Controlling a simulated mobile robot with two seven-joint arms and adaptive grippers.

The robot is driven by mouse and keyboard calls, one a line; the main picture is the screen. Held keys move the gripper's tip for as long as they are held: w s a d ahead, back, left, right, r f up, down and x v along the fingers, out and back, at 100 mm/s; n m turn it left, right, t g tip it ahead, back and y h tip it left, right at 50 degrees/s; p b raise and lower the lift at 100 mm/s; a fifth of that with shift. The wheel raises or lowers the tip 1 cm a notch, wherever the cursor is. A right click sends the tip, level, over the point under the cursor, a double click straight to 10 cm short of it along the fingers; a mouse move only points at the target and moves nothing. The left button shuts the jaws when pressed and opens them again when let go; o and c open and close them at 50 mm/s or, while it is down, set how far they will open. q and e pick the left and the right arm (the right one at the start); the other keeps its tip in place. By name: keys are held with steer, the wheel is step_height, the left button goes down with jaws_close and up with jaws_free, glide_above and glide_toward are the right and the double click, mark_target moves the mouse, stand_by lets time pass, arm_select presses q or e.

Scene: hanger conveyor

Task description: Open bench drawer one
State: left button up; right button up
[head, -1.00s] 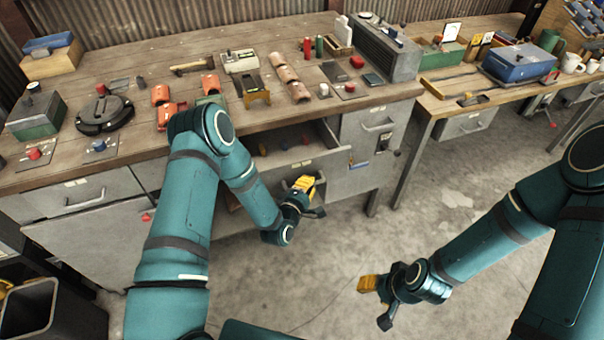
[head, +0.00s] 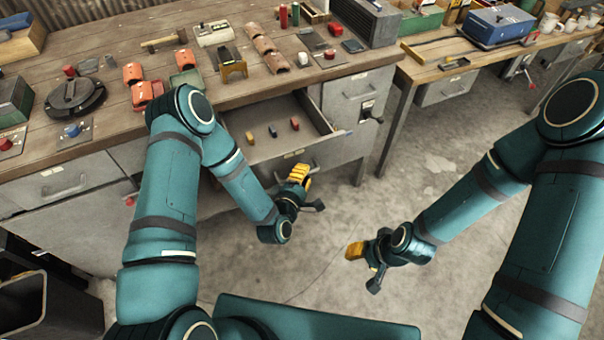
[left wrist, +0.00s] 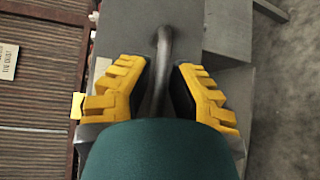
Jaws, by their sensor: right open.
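A grey bench drawer (head: 255,158) under the left bench stands pulled out, with several small coloured items lying inside. My left gripper (head: 299,177) is at the outside of the drawer front, and its yellow fingers hide the handle there in the head view. In the left wrist view the dark handle bar (left wrist: 164,50) runs between the yellow fingers (left wrist: 162,90), which are closed in on both sides of it. My right gripper (head: 360,262) is open and empty over the bare floor, away from the bench.
Another closed drawer (head: 65,187) is at the left, and a cabinet front (head: 350,95) with handles is right of the open drawer. Tools cover the wooden benchtop (head: 110,150). A second bench (head: 425,72) stands at the right. The concrete floor (head: 425,170) between is clear.

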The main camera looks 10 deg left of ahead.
arm_select(q)
steer(key=shift+o, duration=1.3)
steer(key=v, duration=1.2)
steer(key=shift+d+f, duration=0.1)
step_height(320, 180, down, 5)
steer(key=s+d+m+g+h, duration=0.1)
steer(key=d+m+g, duration=0.1)
steer(key=m+g, duration=0.7)
steer(key=s+m+g, duration=0.5)
steer(key=s+m, duration=0.1)
steer(key=s, duration=0.1)
steer(key=shift+s+a+m+g, duration=0.2)
steer(key=shift+a+m+g, duration=0.1)
steer(key=shift+a+m, duration=0.1)
